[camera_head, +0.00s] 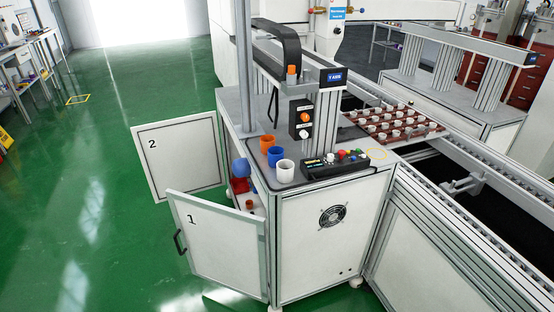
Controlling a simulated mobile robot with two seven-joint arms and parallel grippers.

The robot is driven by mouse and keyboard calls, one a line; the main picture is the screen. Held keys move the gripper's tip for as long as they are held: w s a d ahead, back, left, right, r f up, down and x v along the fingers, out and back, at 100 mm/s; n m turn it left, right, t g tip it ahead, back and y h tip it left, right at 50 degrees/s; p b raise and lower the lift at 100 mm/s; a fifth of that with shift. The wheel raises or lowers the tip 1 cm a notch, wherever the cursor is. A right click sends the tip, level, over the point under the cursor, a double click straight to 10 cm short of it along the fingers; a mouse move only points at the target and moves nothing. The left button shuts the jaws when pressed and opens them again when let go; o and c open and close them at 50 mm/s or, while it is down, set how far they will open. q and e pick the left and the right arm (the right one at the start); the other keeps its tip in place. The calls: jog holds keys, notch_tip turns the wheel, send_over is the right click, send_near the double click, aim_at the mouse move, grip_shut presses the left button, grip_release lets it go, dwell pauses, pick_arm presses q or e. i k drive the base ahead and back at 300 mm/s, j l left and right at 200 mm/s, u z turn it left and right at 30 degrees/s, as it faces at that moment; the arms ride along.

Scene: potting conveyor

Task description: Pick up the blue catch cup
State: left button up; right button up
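A blue cup (275,156) stands upright on the left part of the machine's grey top. It is between an orange cup (267,143) behind it and a white cup (285,171) in front of it, close to both. Another round blue object (241,168) shows inside the open cabinet below the top, partly hidden; I cannot tell if it is a cup. Neither of my grippers is in view.
Cabinet doors 2 (178,155) and 1 (215,240) stand open on the left. A control panel (335,163) is right of the cups. A tray of small white pots (400,140) lies at the conveyor (480,160).

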aim_at(276, 157)
jog(key=i+j+z, duration=0.1)
jog(key=j, duration=0.2)
jog(key=i+j, duration=0.25)
jog(key=i+j+z, duration=0.15)
jog(key=j, duration=0.25)
jog(key=i+j, duration=0.15)
jog(key=j, duration=0.2)
jog(key=i+j+z, duration=0.15)
jog(key=j, duration=0.15)
